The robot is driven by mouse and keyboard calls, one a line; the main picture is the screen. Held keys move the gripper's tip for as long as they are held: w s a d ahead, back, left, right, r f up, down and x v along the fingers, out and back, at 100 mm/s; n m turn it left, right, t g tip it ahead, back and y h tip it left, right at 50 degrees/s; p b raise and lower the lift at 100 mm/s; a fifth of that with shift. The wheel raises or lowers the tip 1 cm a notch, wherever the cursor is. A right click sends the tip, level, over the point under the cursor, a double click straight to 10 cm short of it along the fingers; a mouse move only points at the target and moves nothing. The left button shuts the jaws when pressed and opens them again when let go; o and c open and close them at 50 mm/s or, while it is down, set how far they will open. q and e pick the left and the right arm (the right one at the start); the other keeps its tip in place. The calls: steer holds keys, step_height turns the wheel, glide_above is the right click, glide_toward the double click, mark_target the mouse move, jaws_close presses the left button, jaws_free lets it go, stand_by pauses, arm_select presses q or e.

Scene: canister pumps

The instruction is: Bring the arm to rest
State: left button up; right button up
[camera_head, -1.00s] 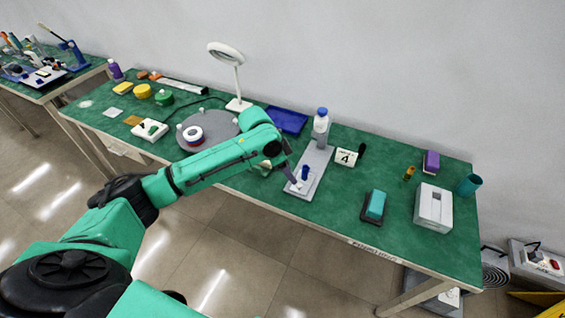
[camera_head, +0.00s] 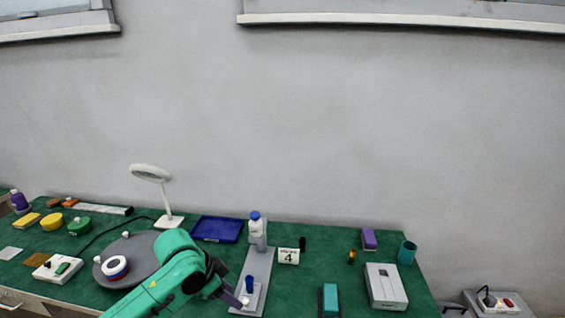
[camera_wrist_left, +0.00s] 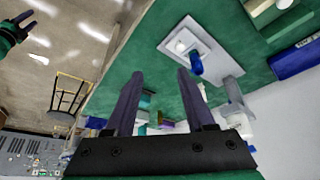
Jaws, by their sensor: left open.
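My left arm (camera_head: 178,270) reaches over the green table from the bottom of the head view. My left gripper (camera_head: 236,300) is at the near end of a grey stand, beside a small blue cylinder (camera_head: 249,284) on a light plate. In the left wrist view the gripper (camera_wrist_left: 158,72) has its two dark fingers apart with nothing between them. The blue cylinder (camera_wrist_left: 196,64) shows past the fingertips, apart from them. A blue-capped bottle (camera_head: 257,228) stands upright at the stand's far end. A small green and dark arm end (camera_wrist_left: 14,30), apparently my right gripper, is at the wrist view's upper left.
A grey round disc (camera_head: 120,250) with a ringed piece, a white lamp (camera_head: 167,200) and a blue tray (camera_head: 218,229) are to the left. A card marked 4 (camera_head: 288,256), a teal block (camera_head: 329,298) and a grey box (camera_head: 385,287) are to the right.

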arm_select(q)
steer(key=s+d+f+n+t, duration=0.1)
steer(key=s+d+f+n, duration=0.2)
steer(key=s+f, duration=0.3)
steer(key=s+a+f+n+y, duration=0.3)
steer(key=s+a+n, duration=0.2)
steer(key=s+a, duration=0.6)
steer(key=s+f+g, duration=0.1)
steer(key=s+f, duration=0.1)
steer(key=f, duration=1)
steer(key=s+f+g, duration=0.1)
steer(key=s+f, duration=0.1)
steer(key=f, duration=1)
steer(key=s+a+f+g, duration=0.1)
steer(key=s+a+f, duration=0.1)
steer(key=s+f, duration=1.1)
steer(key=s, duration=0.3)
steer(key=shift+s+a+y, duration=0.15)
steer(key=shift+s+y, duration=0.05)
steer(key=shift+y, duration=0.1)
